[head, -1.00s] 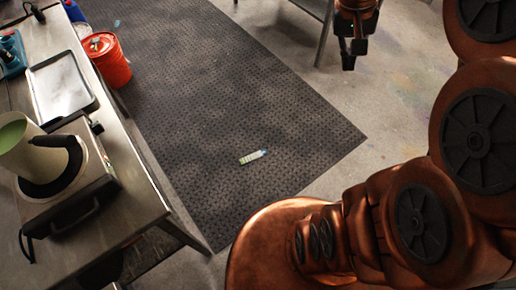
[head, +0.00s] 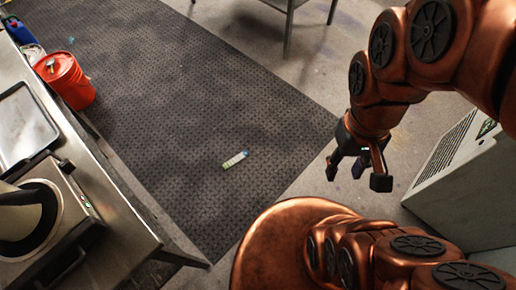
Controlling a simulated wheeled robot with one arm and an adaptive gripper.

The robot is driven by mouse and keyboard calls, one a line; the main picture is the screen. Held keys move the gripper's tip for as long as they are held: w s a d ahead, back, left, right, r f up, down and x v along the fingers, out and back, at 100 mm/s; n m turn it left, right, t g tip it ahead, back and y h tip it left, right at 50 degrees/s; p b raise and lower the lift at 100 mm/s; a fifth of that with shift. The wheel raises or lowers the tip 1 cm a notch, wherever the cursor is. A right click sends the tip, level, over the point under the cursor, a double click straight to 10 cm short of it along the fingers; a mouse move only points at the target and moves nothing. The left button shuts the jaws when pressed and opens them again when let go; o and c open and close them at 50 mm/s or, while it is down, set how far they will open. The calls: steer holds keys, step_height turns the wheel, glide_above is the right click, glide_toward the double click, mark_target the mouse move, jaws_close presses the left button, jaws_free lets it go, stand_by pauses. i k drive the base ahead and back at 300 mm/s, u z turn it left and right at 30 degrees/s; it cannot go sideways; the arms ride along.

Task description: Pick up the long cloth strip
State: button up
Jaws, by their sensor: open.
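I cannot make out a long cloth strip for certain in the head view. A small pale strip-like piece (head: 235,160), green at one end and blue at the other, lies flat on the dark mat (head: 190,110); I cannot tell what it is made of. My gripper (head: 357,176) hangs right of the mat's edge, over the concrete floor, with its black fingers apart. It is to the right of the small piece and well clear of it. A small dark purple shape shows between the fingers; I cannot tell what it is.
A metal table (head: 105,220) with a tray (head: 25,125) and a hotplate-like device (head: 60,220) fills the left. An orange bucket (head: 72,85) stands beside it. A pale cabinet (head: 460,180) is at the right. Table legs show at the top. The mat's middle is clear.

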mark_target(227, 166)
steer(key=z, duration=0.15)
steer(key=i, duration=0.95)
steer(key=u, duration=1.75)
